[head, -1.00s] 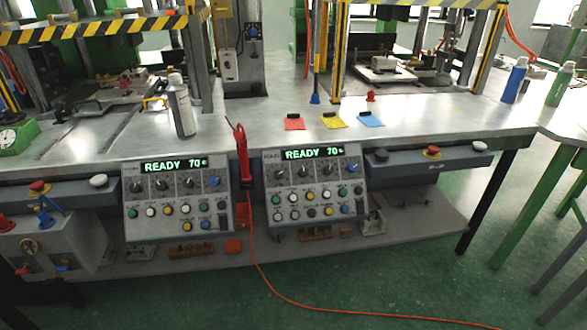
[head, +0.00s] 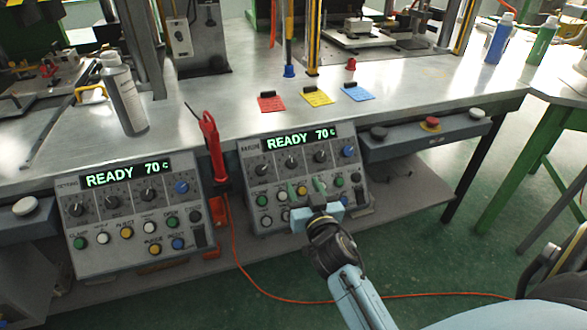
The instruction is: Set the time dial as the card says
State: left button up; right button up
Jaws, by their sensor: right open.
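Two grey control panels hang on the bench front, a left panel (head: 128,215) and a right panel (head: 277,178). Each has a lit display reading "READY 70 c", a row of three black dials and one blue dial, and coloured buttons below. The blue dial (head: 348,151) of the right panel is at its right end. The dial labels are too small to read. A red card (head: 271,104), a yellow card (head: 318,97) and a blue card (head: 357,92) lie on the bench; their writing is illegible. My right gripper (head: 306,189) is open in front of the right panel's buttons, below its dials, hiding some buttons. My left gripper is out of view.
A red tool (head: 212,145) with an orange cable hangs between the panels. A spray can (head: 122,95) stands on the bench above the left panel. A box with a red button (head: 431,124) is right of the right panel.

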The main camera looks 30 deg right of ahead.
aim_at(293, 165)
jog(key=b+x, duration=0.1)
jog(key=x, duration=0.5)
jog(key=shift+w+f, duration=0.15)
jog(key=shift+w, duration=0.15)
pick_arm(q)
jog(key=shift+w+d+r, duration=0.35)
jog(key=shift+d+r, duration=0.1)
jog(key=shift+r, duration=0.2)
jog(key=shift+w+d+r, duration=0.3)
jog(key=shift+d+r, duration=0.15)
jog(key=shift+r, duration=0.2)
pick_arm(e)
jog(key=shift+x, duration=0.75)
jog(key=shift+c, duration=0.2)
jog(key=c, duration=0.9)
